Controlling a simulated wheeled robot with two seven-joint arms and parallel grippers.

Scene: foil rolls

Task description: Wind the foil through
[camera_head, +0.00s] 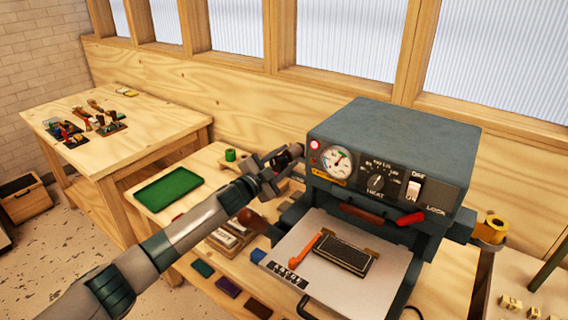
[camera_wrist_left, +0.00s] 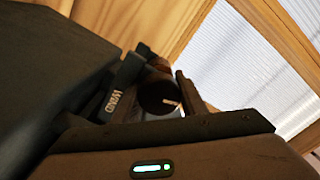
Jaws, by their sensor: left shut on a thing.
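The foil press (camera_head: 392,150) is a grey-blue machine with a gauge, dials and a switch on its front. A gold foil roll (camera_head: 491,230) sits on a holder at its right side. My left gripper (camera_head: 284,159) is at the press's upper left side. No foil strip shows clearly between the two sides. My right gripper is not in view.
A white plate (camera_head: 375,292) with a dark block (camera_head: 345,255) and an orange handle lies in front of the press. A green tray (camera_head: 168,188) and a small green roll (camera_head: 230,155) are on the bench to the left. Another table (camera_head: 150,120) with tools stands behind.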

